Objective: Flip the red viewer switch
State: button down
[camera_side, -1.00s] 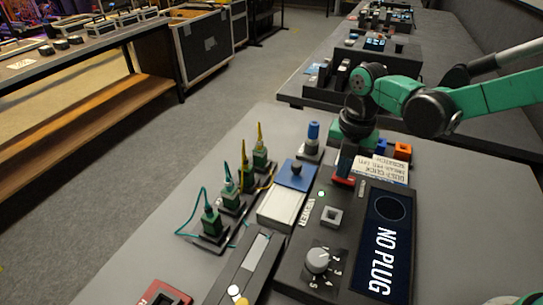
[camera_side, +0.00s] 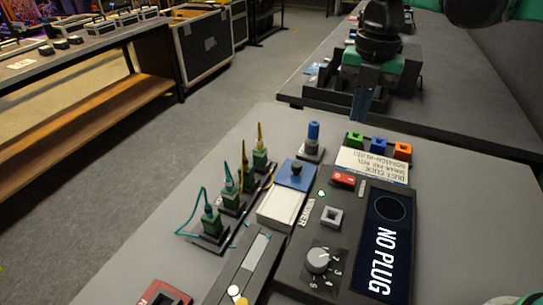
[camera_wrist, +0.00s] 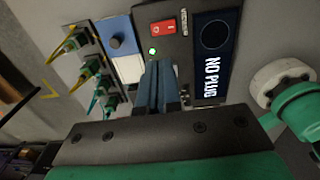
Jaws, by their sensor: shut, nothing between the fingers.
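The red viewer switch (camera_side: 343,179) is a rocker at the upper left of the dark viewer box (camera_side: 290,273). In the wrist view the red rocker (camera_wrist: 163,27) shows white marks; I cannot tell surely which side is pressed. A small green light (camera_side: 321,193) beside it is lit. The viewer screen (camera_side: 385,240) reads "NO PLUG". My gripper (camera_side: 361,106) is shut and empty, raised behind and above the switch, apart from it. In the wrist view its blue-grey fingertips (camera_wrist: 159,66) point toward the box, below the switch in the picture.
A grey knob (camera_side: 318,260) and a square socket (camera_side: 331,216) are on the box. Green plugs with cables (camera_side: 212,222) stand to the left. A blue-and-white block (camera_side: 290,190), a blue-capped post (camera_side: 313,138) and a label card (camera_side: 371,164) are near the switch.

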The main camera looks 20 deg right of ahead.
aim_at(338, 177)
jog(key=shift+r, duration=0.9)
jog(key=shift+w+a, duration=0.15)
jog(key=shift+a, duration=0.15)
notch_tip(338, 177, down, 14)
jog(key=shift+w+a+f, duration=0.1)
dwell(0.4)
